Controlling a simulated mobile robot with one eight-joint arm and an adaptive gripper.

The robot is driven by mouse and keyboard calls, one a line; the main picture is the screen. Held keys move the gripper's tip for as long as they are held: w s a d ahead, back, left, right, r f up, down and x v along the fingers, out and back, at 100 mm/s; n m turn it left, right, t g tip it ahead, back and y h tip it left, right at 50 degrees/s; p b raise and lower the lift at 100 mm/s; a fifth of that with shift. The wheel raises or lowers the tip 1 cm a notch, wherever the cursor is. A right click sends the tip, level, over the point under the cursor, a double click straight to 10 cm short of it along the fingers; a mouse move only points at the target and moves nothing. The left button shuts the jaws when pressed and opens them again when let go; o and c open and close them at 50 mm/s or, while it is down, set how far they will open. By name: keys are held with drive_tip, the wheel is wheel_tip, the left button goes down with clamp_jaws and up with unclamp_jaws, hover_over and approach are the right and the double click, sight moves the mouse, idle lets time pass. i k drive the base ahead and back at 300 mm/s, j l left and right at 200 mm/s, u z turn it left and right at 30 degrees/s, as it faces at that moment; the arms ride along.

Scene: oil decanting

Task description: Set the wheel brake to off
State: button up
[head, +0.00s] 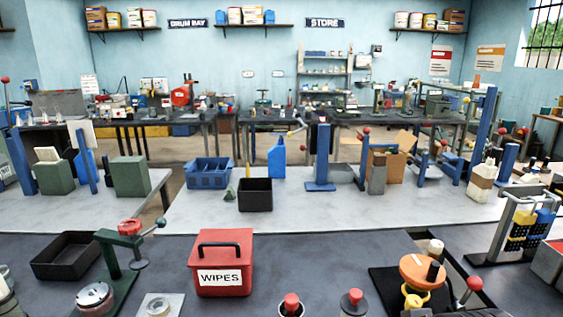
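No part is marked as the wheel brake, and I cannot tell for sure which one it is. My gripper is not in view.
A red WIPES box (221,263), a green press-like stand (117,262) and a black tray (66,255) are on the dark front bench. Two red-capped items (291,305) are at its front edge. Behind, a grey table (330,212) holds bins and blue stands.

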sight(474, 283)
drive_tip(key=z, duration=0.65)
